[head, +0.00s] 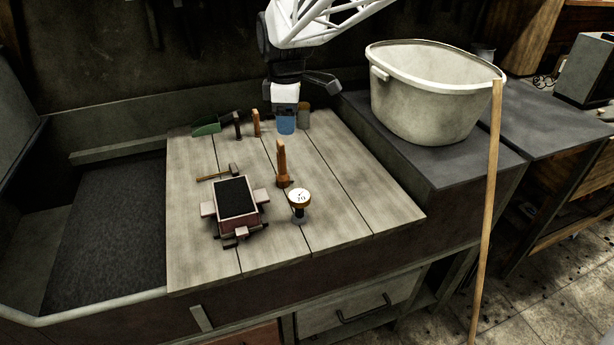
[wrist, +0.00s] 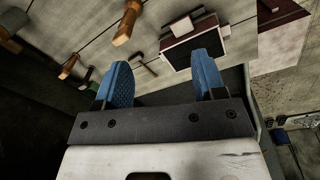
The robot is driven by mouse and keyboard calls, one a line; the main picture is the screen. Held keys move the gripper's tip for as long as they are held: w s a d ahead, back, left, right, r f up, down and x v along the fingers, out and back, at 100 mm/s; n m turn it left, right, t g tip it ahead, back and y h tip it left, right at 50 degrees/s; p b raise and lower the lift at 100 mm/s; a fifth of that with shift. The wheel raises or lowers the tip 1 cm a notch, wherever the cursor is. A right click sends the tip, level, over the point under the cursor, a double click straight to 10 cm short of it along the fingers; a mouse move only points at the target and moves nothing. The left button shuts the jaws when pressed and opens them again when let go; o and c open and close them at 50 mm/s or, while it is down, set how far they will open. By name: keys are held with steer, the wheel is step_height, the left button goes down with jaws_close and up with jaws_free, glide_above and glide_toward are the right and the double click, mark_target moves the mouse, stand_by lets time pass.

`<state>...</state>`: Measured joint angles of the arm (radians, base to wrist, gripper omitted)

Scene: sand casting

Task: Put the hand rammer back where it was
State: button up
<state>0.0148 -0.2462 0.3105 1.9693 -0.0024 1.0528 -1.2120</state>
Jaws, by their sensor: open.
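A wooden tool that looks like the hand rammer (head: 282,160) stands upright on the plank board, behind the dial gauge and right of the flask. It also shows at the top of the wrist view (wrist: 128,24). My gripper (head: 286,122) is at the back of the board, behind this tool and apart from it. Its blue fingers are spread with nothing between them in the wrist view (wrist: 160,78). A second, smaller wooden-handled tool (head: 256,123) stands at the back, left of my gripper; it shows in the wrist view (wrist: 68,66) too. I cannot tell for certain which is the rammer.
The plank board (head: 355,205) is bare at right. A green scoop (head: 206,126) and dark tool (head: 237,122) are behind. A large bucket (head: 430,100) stands right.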

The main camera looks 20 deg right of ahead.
steer(key=s+f+m+t, duration=0.2)
steer(key=s+m, duration=1.2)
steer(key=s, duration=1.4)
steer(key=shift+s+a+f, duration=0.15)
steer(key=shift+a+f, duration=0.1)
steer(key=shift+f, duration=0.5)
